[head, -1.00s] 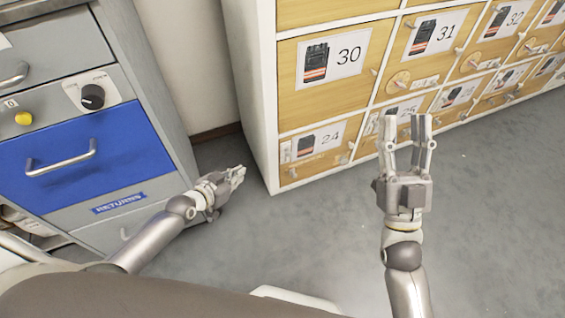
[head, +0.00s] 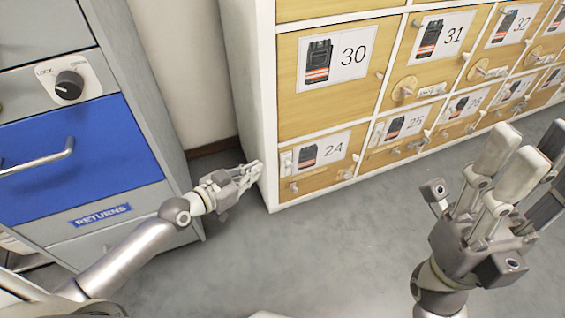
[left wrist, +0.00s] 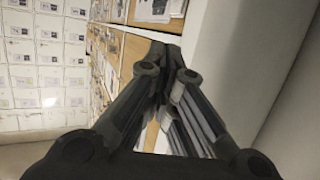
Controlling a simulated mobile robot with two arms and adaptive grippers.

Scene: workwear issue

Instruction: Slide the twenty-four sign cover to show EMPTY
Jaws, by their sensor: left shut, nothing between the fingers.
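The wooden compartment door numbered 24 (head: 325,178) is at the lower left corner of the drawer cabinet in the head view. It bears a white label (head: 332,151) with a picture of a dark device. A small pale fitting (head: 286,163) sits left of the label, and a small peg (head: 294,187) below it. I cannot make out the sign cover's wording or position. My left gripper (head: 256,170) is shut and empty, just left of door 24, by the cabinet's white side edge. It also shows shut in the left wrist view (left wrist: 172,58). My right gripper (head: 525,160) is open and empty.
Doors 30 (head: 300,108) and 25 (head: 382,158) adjoin door 24, with pegs sticking out. Grey floor (head: 330,250) is clear between my arms.

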